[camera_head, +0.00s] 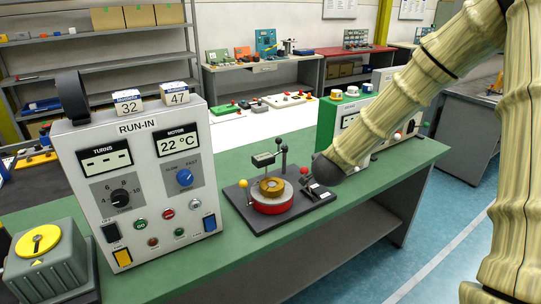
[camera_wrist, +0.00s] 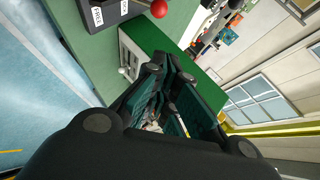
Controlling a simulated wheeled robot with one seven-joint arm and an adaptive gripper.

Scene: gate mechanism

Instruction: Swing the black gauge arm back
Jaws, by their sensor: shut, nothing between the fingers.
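The gauge fixture has a dark base plate (camera_head: 248,222) on the green bench, with a red and brass round part (camera_head: 272,196) on it. The black gauge arm carries a small display (camera_head: 263,159) above the round part, beside a black-knobbed post (camera_head: 281,147). A red ball knob (camera_head: 304,171) stands at the fixture's right; it also shows at the top of the wrist view (camera_wrist: 158,8). My gripper (camera_wrist: 168,85) is shut and empty. In the head view its dark housing (camera_head: 326,169) is just right of the fixture; its fingertips cannot be made out there.
A grey RUN-IN box (camera_head: 134,183) stands left of the fixture. A grey-green gearbox (camera_head: 46,262) with a yellow dial is at the far left. A green-sided instrument (camera_head: 327,124) stands behind my forearm; its green side (camera_wrist: 150,38) is near my fingers. Bench space before the fixture is clear.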

